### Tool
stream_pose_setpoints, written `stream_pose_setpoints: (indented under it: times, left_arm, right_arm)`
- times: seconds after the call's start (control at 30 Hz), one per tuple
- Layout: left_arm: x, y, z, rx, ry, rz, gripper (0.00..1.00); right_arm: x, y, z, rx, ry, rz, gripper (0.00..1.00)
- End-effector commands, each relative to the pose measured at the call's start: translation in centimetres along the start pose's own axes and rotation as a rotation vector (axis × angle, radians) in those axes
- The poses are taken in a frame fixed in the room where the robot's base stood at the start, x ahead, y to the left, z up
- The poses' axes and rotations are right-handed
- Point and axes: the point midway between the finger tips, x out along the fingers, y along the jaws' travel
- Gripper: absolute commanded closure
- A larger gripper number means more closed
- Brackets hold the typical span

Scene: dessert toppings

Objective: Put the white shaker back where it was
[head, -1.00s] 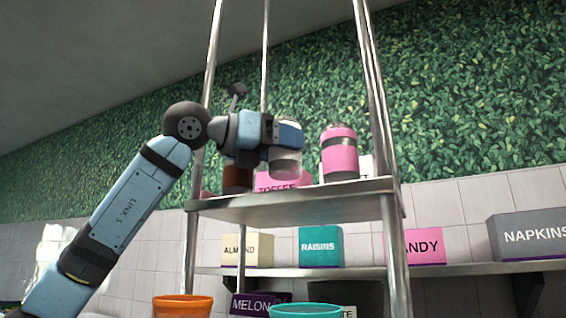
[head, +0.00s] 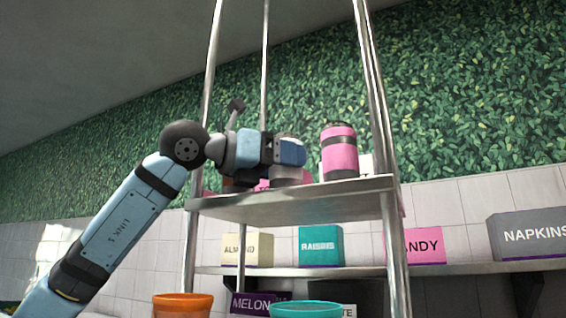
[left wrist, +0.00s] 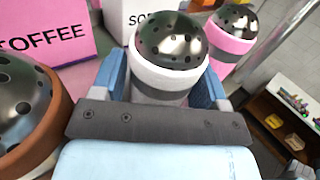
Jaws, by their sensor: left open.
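The white shaker (left wrist: 150,78) has a domed metal lid with holes and stands upright on the upper metal shelf (head: 300,205). In the head view its lower part (head: 287,176) shows under my left gripper (head: 291,153), with its base at the shelf top. My left gripper's blue fingers are open, one on each side of the shaker in the left wrist view (left wrist: 162,88). The pink shaker (head: 340,155) stands to its right, and a brown shaker (left wrist: 25,110) is close on the left in the wrist view. My right gripper is not in view.
A pink toffee box (left wrist: 45,35) and a white box (left wrist: 140,14) stand behind the shakers. Metal posts (head: 383,130) rise at the shelf corners. Below are labelled boxes, including a teal raisins box (head: 321,246), and orange (head: 183,305) and teal (head: 306,310) bowls.

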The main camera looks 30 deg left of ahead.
Motion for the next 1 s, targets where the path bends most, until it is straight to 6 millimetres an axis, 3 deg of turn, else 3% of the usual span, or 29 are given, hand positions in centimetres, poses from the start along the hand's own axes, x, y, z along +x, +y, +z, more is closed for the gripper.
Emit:
stream_pose_setpoints:
  times: [0.17,0.6,0.8,1.0]
  left_arm:
    - [-1.6,0.1,0.1,0.000,-0.002,0.002,0.32]
    - [-10.4,0.0,0.2,0.001,-0.002,0.002,0.32]
    - [-11.9,0.0,0.2,0.001,-0.001,0.001,0.32]
    - [-12.0,0.0,0.3,0.001,-0.001,0.001,0.32]
  right_arm:
    - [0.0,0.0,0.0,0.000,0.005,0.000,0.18]
    - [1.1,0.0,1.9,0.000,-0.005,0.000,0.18]
    - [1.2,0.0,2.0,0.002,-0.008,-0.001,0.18]
    - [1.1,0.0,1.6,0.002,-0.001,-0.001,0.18]
